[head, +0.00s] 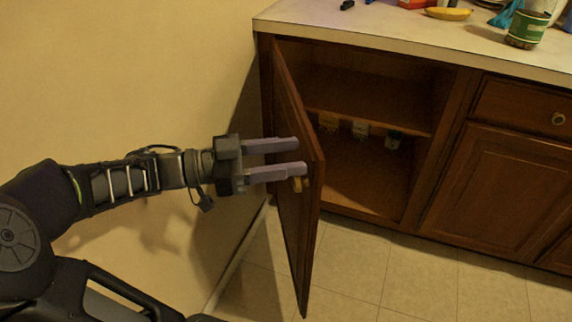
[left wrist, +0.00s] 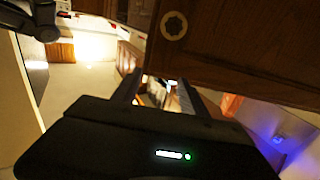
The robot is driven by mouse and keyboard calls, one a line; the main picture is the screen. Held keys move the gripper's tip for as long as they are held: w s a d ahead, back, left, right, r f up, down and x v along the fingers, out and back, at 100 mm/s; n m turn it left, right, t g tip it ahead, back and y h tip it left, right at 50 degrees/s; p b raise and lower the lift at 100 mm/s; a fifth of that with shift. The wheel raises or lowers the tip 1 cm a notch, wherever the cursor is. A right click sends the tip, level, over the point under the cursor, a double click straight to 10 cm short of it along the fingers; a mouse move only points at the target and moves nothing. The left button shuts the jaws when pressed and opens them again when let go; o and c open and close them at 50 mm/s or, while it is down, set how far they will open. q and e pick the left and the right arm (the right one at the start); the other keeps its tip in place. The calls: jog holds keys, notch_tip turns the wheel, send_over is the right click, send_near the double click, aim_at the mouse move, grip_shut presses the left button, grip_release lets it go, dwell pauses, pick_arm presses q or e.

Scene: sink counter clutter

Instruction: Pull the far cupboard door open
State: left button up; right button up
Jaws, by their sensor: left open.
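The far cupboard door (head: 291,190) stands wide open at the left end of the counter, swung out toward me on its left side. Its brass knob (head: 301,184) is on the outer face near the free edge. My left gripper (head: 303,157) is open, its two fingers level and pointing right, in front of the door's outer face near the knob. In the left wrist view the door (left wrist: 240,45) fills the upper right, with the round knob (left wrist: 174,25) above the fingers (left wrist: 160,88). The fingers do not enclose the knob. My right gripper is not in view.
The cupboard interior (head: 365,130) shows a shelf (head: 365,101) and several small items hanging below it. The countertop (head: 420,32) holds a banana (head: 448,14) and a green can (head: 527,30). A closed cupboard door (head: 495,190) is to the right. The wall is close on the left; the tiled floor (head: 400,275) is clear.

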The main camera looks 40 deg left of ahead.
pick_arm(q)
notch_tip(320, 180, up, 3)
jog(key=shift+p, duration=0.3)
